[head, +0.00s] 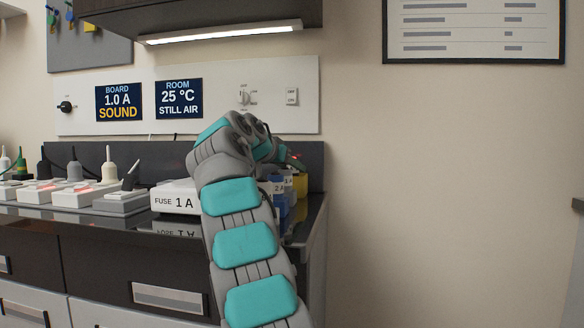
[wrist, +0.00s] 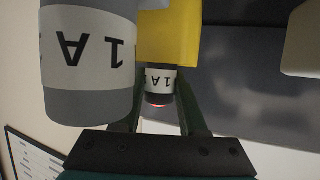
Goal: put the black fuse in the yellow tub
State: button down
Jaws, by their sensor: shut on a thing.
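My gripper (wrist: 160,95) is shut on the black fuse (wrist: 160,99), which has a white band marked 1 A and a red glow at its end. The yellow tub (wrist: 170,38) is just beyond the fuse in the wrist view, and the fuse overlaps its edge there. I cannot tell whether the fuse is above, inside or touching it. In the head view the yellow tub (head: 300,185) shows at the right end of the counter, partly hidden by my arm. A small red spot shows there near my gripper, whose fingers are mostly hidden.
A large grey cylinder (wrist: 88,105) with a 1 A label stands close on the left in the wrist view. A blue container (head: 281,207) stands beside the yellow tub. A white FUSE 1 A block (head: 174,200) and several switch units are left of my arm.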

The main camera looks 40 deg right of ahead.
jog(key=shift+c, duration=0.3)
grip_release()
dwell(0.3)
jog(key=v, duration=0.7)
jog(key=shift+s+a+r, duration=0.15)
jog(key=shift+a+r, duration=0.05)
jog(key=shift+a, duration=0.15)
